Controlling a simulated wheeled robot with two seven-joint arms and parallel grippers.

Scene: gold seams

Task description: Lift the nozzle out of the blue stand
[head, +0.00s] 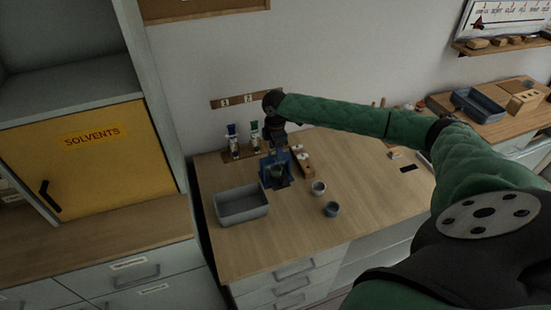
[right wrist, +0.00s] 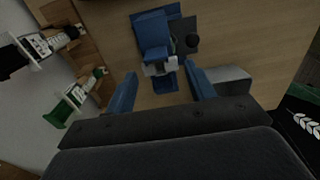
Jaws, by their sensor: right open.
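The blue stand (head: 278,172) is on the wooden worktop near the wall; in the right wrist view (right wrist: 150,33) it stands just beyond my fingertips. A small pale grey piece (right wrist: 158,68) at the stand's near side looks like the nozzle, but its shape is unclear. My right gripper (head: 277,150) is above the stand and hides part of it in the head view. In the right wrist view its two blue fingers (right wrist: 162,86) are apart, with nothing between them, and the pale piece lies just ahead of the gap. My left gripper is out of view.
Two cartridges, one blue-topped (head: 231,140) and one green-topped (head: 254,138), stand left of the stand. A grey bin (head: 241,206) is in front. A wooden block (head: 303,163) and two small cups (head: 319,188) are to the right. The worktop's front right is clear.

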